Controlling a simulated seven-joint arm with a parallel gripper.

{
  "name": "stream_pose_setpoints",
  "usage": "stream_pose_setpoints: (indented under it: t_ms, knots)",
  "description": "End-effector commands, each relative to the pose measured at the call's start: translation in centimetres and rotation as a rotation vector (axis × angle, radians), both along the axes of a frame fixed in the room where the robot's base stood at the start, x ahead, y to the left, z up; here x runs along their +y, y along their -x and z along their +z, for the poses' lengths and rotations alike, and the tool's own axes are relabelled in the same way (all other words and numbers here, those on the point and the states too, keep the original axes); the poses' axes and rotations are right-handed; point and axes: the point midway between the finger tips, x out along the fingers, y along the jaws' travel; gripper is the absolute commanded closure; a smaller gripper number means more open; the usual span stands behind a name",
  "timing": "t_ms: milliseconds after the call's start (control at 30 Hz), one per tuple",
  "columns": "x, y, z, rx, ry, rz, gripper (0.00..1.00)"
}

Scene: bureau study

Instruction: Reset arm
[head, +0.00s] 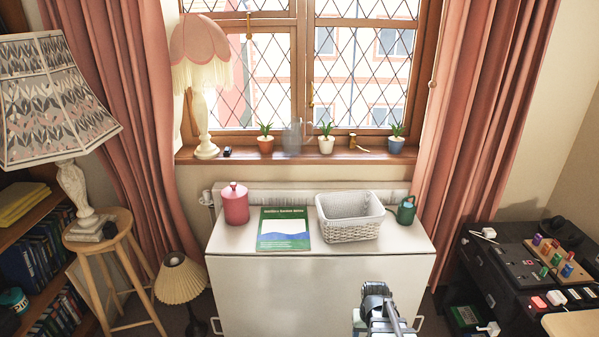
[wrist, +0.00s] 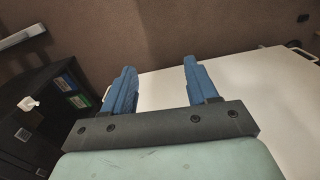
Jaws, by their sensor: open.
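My arm (head: 378,308) shows at the bottom of the head view, in front of the white cabinet (head: 300,283). In the wrist view my gripper (wrist: 158,78) has its two blue fingers wide apart with nothing between them. The fingers point toward the brown floor, and a white surface (wrist: 240,85) lies beside and beyond the right finger. My fingertips cannot be made out in the head view.
On the cabinet top stand a pink canister (head: 235,204), a green book (head: 283,229), a white wicker basket (head: 350,217) and a small green watering can (head: 406,210). A black unit (head: 505,285) stands at right, a wooden stool (head: 105,240) at left. Potted plants (head: 326,143) line the sill.

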Motion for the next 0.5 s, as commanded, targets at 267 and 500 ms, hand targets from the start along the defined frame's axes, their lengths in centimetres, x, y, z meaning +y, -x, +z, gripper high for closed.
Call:
stream_pose_setpoints:
  t_ms: [267,500]
  knots:
    - [3.7,3.2,-1.6,0.018,-0.001,0.066,0.42]
    - [3.5,6.1,-5.0,0.091,-0.002,0.063,0.42]
